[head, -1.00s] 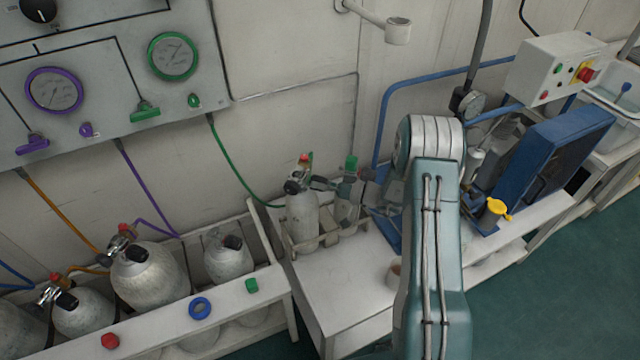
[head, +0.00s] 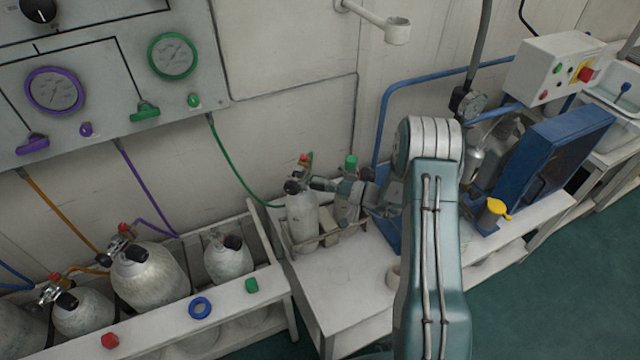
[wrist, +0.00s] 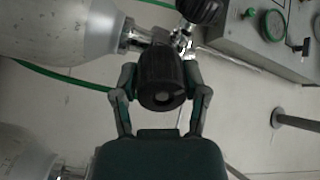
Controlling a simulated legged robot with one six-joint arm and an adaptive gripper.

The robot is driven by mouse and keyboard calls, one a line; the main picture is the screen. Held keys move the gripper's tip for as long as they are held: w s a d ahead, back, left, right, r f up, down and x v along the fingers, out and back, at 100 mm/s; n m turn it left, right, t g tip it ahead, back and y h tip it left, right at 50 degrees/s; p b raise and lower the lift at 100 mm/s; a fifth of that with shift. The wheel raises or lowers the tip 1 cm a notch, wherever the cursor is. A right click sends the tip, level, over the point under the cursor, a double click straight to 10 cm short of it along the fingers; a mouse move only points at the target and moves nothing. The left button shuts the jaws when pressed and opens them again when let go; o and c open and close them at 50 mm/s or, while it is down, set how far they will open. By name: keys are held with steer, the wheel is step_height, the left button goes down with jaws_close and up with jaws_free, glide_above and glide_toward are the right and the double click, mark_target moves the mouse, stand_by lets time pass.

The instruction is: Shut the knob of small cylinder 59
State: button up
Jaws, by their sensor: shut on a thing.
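A small pale cylinder (head: 302,218) stands upright in a low rack on the white bench in the head view. Its number cannot be read there. It lies sideways across the upper left of the wrist view (wrist: 60,30), with a metal valve (wrist: 135,38) at its neck. My gripper (head: 312,184) reaches in from the right at the valve. In the wrist view my gripper (wrist: 160,92) has one finger on each side of a black ribbed knob (wrist: 160,75) and is shut on it. The knob's far side is hidden.
A second black knob (wrist: 198,8) is close beyond the held one. A green hose (head: 235,172) runs from the wall panel to the valve. A second cylinder (head: 347,212) beside it is partly hidden by my arm. Larger cylinders (head: 148,278) stand in the left rack.

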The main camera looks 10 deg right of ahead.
steer(key=m, duration=0.7)
steer(key=shift+s+a+f+m+t, duration=0.1)
steer(key=shift+s+f+m+t, duration=0.05)
steer(key=shift+f+m+t, duration=0.2)
steer(key=m, duration=0.7)
steer(key=shift+m+h, duration=0.3)
steer(key=shift+m, duration=0.05)
steer(key=m, duration=0.3)
steer(key=shift+m+t, duration=0.25)
steer(key=shift+m, duration=0.15)
steer(key=m, duration=0.3)
steer(key=shift+r+m, duration=0.1)
steer(key=shift+m, duration=0.3)
steer(key=m, duration=0.6)
steer(key=shift+r+h, duration=0.1)
steer(key=shift+h, duration=0.2)
steer(key=shift+m, duration=0.3)
steer(key=o, duration=1.2)
steer(key=shift+c, duration=0.2)
